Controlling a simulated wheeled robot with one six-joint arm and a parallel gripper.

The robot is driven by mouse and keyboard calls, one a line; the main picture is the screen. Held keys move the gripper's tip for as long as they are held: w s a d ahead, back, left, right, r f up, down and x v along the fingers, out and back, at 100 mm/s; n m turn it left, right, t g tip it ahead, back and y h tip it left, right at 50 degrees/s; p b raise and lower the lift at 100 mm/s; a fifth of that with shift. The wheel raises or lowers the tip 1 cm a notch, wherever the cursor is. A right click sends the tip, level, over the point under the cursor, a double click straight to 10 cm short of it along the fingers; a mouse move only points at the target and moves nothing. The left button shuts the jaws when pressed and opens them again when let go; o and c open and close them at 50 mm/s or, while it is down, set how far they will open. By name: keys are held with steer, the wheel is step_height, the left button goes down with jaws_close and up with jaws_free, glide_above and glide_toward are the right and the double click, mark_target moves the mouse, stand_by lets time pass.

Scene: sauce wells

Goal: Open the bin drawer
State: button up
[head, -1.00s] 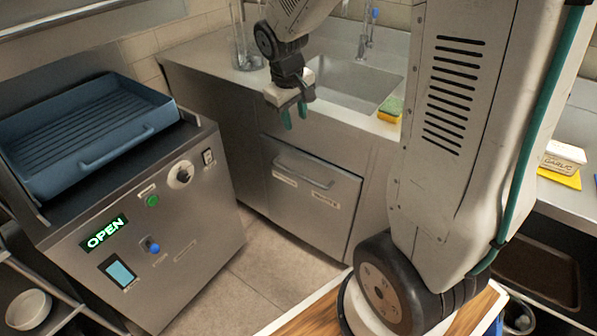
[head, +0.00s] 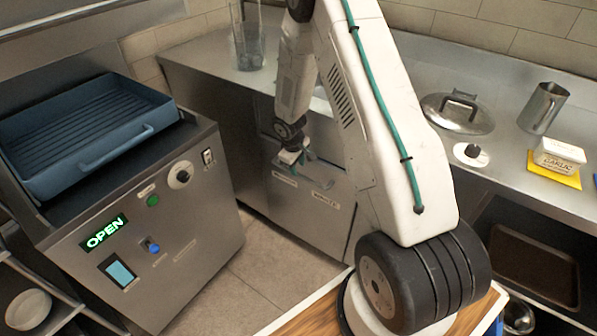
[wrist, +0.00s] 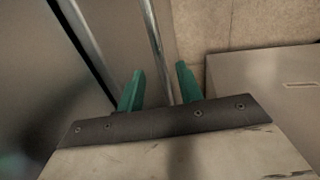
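My gripper (head: 300,162) is down at this handle. In the wrist view the two green fingers of my gripper (wrist: 160,82) are apart. The metal handle bar (wrist: 156,35) runs between them, with a finger on each side. I cannot tell whether either finger touches the bar.
A steel machine (head: 190,230) with a lit OPEN sign and a blue tray (head: 75,135) stands at left. The counter at right holds a pot lid (head: 457,113), a steel jug (head: 543,107) and a garlic tub (head: 560,150). The tiled floor (head: 262,262) before the drawer is clear.

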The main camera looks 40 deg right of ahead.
mark_target(299, 174)
steer(key=shift+w+d+f, duration=0.1)
steer(key=shift+d+f, duration=0.1)
steer(key=shift+f, duration=0.7)
steer(key=shift+d+f, duration=0.15)
steer(key=shift+f, duration=0.75)
jaws_close()
